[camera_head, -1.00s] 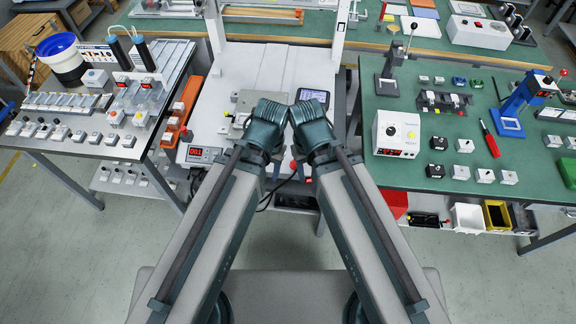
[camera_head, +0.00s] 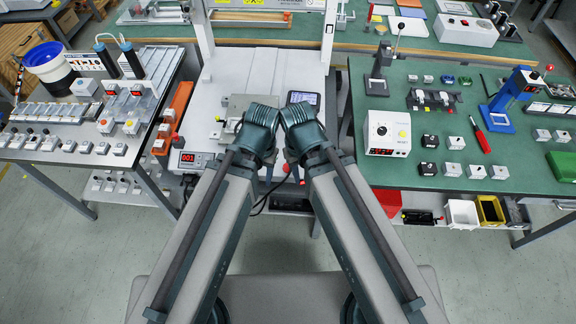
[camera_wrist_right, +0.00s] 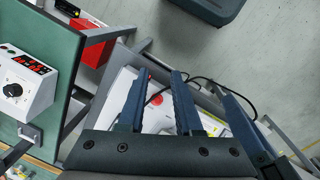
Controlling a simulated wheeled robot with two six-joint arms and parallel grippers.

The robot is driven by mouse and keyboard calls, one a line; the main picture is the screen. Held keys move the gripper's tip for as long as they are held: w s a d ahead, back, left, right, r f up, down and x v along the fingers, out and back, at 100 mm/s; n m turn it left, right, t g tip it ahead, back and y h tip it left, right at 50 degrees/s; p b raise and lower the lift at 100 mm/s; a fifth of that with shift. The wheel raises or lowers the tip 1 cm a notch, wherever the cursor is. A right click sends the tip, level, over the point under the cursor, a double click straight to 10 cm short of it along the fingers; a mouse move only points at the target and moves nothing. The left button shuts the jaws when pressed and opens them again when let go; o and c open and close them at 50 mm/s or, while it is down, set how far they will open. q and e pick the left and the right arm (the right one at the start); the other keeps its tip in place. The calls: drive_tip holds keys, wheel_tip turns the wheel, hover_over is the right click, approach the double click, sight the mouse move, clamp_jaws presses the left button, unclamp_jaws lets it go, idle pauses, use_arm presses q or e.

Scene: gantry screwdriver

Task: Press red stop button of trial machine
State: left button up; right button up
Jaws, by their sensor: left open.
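The trial machine (camera_head: 235,62), a white bench with a gantry frame, stands ahead of me. A red button (camera_head: 287,168) shows at its front edge, partly hidden between my wrists. In the right wrist view the red button (camera_wrist_right: 155,99) sits on a white surface, seen between my right gripper's fingers, with its distance unclear. My right gripper (camera_wrist_right: 161,71) is open and empty, pointing down at the bench front. My left gripper (camera_head: 268,176) is open beside it, mostly hidden by its own wrist. The two wrists are close together.
A display showing 001 (camera_head: 190,160) and a dark screen (camera_head: 304,99) are on the machine. A green table (camera_head: 440,185) with a white controller (camera_head: 388,132) stands right, a parts table (camera_head: 60,160) left. A dark cable (camera_wrist_right: 225,90) runs near the bench front.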

drive_tip(key=shift+w+f+n, duration=0.1)
drive_tip(key=shift+w+n, duration=0.15)
drive_tip(key=shift+n, duration=0.05)
drive_tip(key=shift+c, duration=1.1)
drive_tip(key=w+n+y, duration=0.1)
drive_tip(key=w+n, duration=0.1)
drive_tip(key=n, duration=0.1)
drive_tip(key=w+n+t+y+b, duration=0.1)
drive_tip(key=w+n, duration=0.2)
drive_tip(key=n, duration=0.1)
drive_tip(key=w+f+n+y+b, duration=0.1)
drive_tip(key=w+n+y, duration=0.1)
drive_tip(key=w+n, duration=0.1)
drive_tip(key=shift+w+a+f+n+t, duration=0.1)
drive_tip(key=shift+w+a+n+t, duration=0.2)
drive_tip(key=shift+a+t, duration=0.1)
clamp_jaws()
drive_tip(key=shift+w+d+n, duration=0.1)
drive_tip(key=shift+w+n, duration=0.45)
drive_tip(key=shift+n, duration=0.25)
